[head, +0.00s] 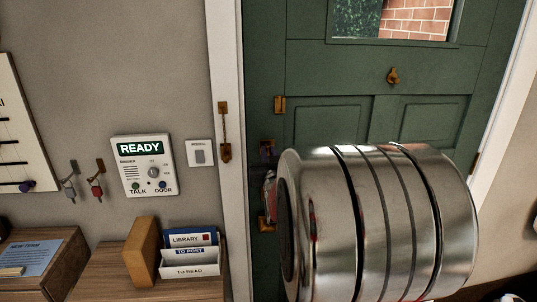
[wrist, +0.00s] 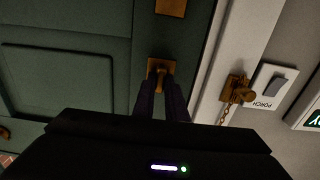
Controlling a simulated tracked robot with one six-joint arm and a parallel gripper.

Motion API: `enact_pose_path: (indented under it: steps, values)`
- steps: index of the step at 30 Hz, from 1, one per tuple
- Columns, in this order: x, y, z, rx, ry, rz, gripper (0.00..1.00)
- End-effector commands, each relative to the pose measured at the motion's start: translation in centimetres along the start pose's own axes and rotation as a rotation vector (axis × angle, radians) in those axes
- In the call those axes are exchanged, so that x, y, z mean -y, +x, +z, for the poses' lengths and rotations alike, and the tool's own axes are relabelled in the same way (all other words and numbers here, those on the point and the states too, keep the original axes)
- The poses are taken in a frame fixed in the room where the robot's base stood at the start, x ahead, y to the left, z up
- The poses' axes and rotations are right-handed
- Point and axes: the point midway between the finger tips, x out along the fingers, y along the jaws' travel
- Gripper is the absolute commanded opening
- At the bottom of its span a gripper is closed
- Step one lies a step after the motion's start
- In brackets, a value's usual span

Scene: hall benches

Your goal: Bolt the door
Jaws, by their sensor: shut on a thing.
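The green door (head: 330,80) appears shut in its white frame (head: 226,60). In the wrist view, which is upside down, my gripper (wrist: 162,82) has its two dark fingers shut on a brass fitting, seemingly the bolt (wrist: 160,65), near the door's edge. In the head view, a brass fitting (head: 267,145) at about that place shows only partly. My silver arm hides much of the lower door and most of my gripper there. Whether the bolt reaches into the frame cannot be told.
A brass chain (head: 224,130) hangs on the frame, close beside my gripper. A brass plate (head: 279,104) and a brass knocker-like piece (head: 392,76) are on the door. Left are a porch switch (head: 200,153), an intercom (head: 149,165), key hooks and a letter rack (head: 191,262).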

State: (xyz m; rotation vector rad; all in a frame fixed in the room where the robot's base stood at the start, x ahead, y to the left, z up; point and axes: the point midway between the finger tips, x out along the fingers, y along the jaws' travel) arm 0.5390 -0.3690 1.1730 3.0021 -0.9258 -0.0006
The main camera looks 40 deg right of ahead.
Motion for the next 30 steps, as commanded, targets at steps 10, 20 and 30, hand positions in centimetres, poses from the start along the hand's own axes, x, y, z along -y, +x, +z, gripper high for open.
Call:
enact_pose_path:
  steps: [10, 20, 30]
  values:
    - [0.05, -0.02, 0.02, 0.0, -0.061, -0.001, 0.0]
    - [0.13, -0.03, 0.04, 0.0, -0.268, -0.001, 0.0]
    - [0.28, -0.03, 0.12, 0.0, -0.585, -0.002, 0.0]
